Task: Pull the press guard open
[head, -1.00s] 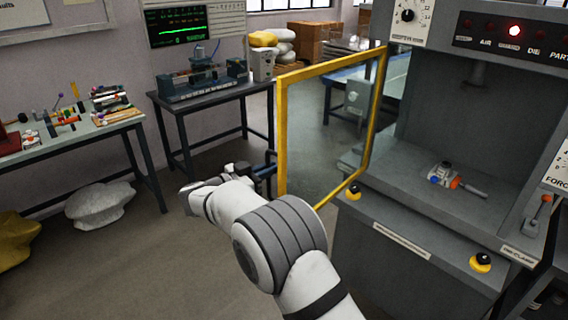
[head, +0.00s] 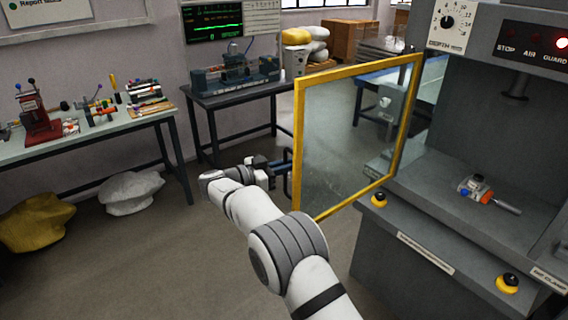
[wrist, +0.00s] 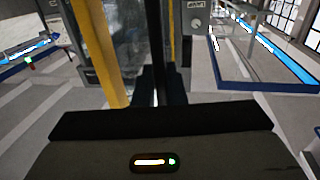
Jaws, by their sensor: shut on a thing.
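The press guard (head: 299,140) is a clear panel in a yellow frame, swung out from the left side of the grey press (head: 463,237). The press opening behind it is uncovered. My gripper (head: 284,167) is at the guard's outer upright, on its left side, at about mid-height. In the wrist view my gripper's dark fingers (wrist: 158,88) are close together beside the yellow upright (wrist: 98,50).
A small part with an orange piece (head: 484,193) lies on the press bed. Yellow buttons (head: 508,283) sit on the press front. A dark bench (head: 221,97) stands behind the guard, and a workbench (head: 90,137) is at left. White and yellow sacks lie beneath it. Floor left of my arm is clear.

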